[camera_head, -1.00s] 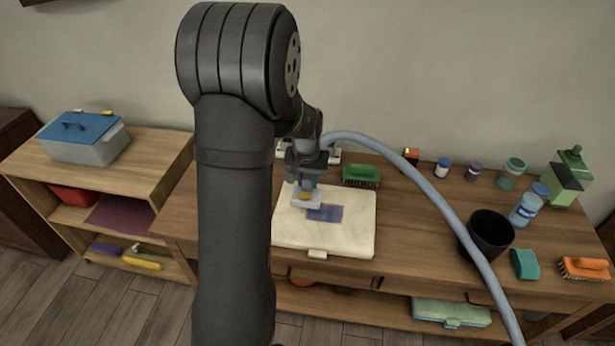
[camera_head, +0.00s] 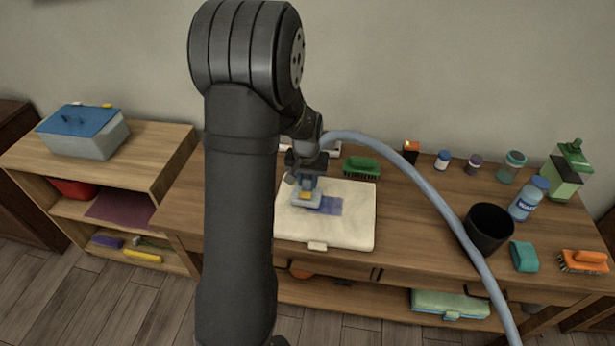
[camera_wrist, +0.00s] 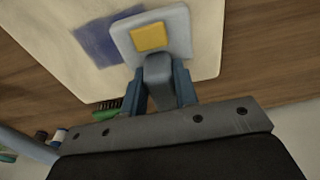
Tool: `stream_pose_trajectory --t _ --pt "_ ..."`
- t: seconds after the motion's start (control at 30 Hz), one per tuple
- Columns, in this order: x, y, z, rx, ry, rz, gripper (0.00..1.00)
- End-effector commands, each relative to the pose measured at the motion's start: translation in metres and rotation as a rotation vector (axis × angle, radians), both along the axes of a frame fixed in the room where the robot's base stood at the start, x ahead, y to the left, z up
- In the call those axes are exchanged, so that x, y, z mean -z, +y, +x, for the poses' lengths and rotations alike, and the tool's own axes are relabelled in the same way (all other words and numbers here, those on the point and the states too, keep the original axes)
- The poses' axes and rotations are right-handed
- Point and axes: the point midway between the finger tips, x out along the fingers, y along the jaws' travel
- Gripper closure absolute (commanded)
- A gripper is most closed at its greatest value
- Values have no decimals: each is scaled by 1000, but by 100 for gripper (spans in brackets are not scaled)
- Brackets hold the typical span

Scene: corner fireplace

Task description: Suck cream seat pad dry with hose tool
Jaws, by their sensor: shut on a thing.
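The cream seat pad (camera_head: 340,228) lies flat on the wooden table, with a dark blue-purple patch (camera_head: 330,205) near its middle. My gripper (camera_head: 305,177) is above the pad's upper left part, shut on the hose tool (camera_head: 306,197), which has a pale flat head with a yellow square. In the wrist view the tool head (camera_wrist: 150,37) is over the pad (camera_wrist: 206,40), beside and partly over the patch (camera_wrist: 98,42). Whether the head touches the pad cannot be told. The blue-grey hose (camera_head: 420,183) arches from the tool to the right.
A green brush (camera_head: 361,167) stands just behind the pad. A black cup (camera_head: 488,228), a teal sponge (camera_head: 523,256), an orange brush (camera_head: 583,261) and several bottles stand at the right. A blue-lidded box (camera_head: 84,132) is on the left shelf.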

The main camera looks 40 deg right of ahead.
Motion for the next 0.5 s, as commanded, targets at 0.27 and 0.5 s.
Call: stream_pose_trajectory --t 0.27,0.5 --pt "17 0 0 0 0 0 94" --pt "19 -5 -5 1 0 0 98"
